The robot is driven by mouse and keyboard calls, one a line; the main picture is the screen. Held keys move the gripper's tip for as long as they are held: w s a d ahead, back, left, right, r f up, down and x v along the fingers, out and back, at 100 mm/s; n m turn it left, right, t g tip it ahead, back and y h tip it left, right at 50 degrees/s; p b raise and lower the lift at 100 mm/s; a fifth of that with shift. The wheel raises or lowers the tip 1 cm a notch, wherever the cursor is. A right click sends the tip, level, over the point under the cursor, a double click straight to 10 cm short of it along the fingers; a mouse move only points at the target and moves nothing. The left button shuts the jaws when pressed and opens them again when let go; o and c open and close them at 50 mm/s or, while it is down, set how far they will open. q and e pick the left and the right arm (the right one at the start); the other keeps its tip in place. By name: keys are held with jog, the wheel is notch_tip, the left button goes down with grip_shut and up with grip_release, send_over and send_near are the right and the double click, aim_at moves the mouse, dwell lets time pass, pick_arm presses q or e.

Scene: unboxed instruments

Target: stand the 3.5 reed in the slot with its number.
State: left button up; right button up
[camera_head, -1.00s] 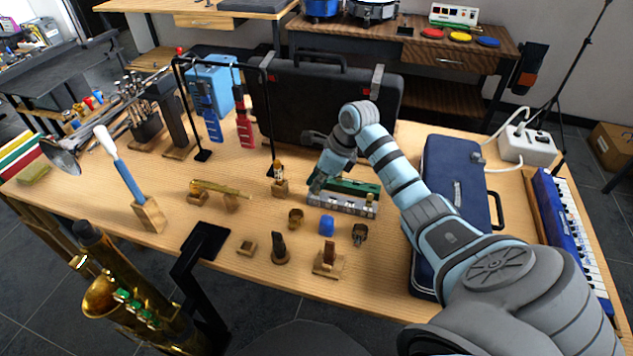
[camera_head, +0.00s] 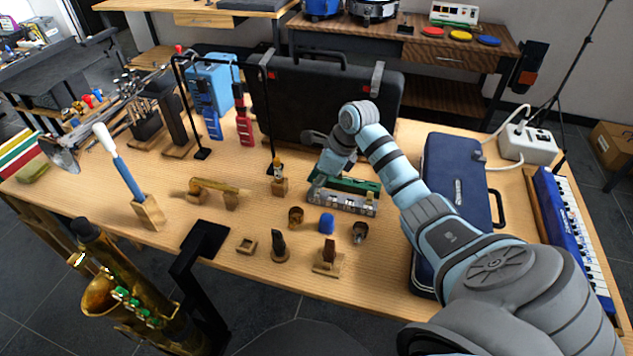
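A low grey-white rack with small marks along its front (camera_head: 343,203) stands at the middle of the table, with a green strip (camera_head: 352,186) along its back. The slot numbers are too small to read. A small pale upright piece (camera_head: 369,196) shows at the rack's right end; I cannot tell if it is a reed. My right gripper (camera_head: 318,184) points down at the rack's left end, very close to it. Its fingers are small and partly merged with the rack, so neither their opening nor a held reed can be made out. My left gripper is not in view.
In front of the rack stand a blue cup-like piece (camera_head: 326,224), small wooden holders (camera_head: 328,256) and a dark mouthpiece-like piece (camera_head: 279,246). A large black case (camera_head: 325,105) stands behind. A dark blue case (camera_head: 455,180) lies to the right.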

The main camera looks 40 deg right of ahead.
jog(key=shift+r, duration=0.15)
jog(key=v, duration=1.1)
jog(key=shift+r, duration=0.35)
jog(key=shift+s, duration=0.1)
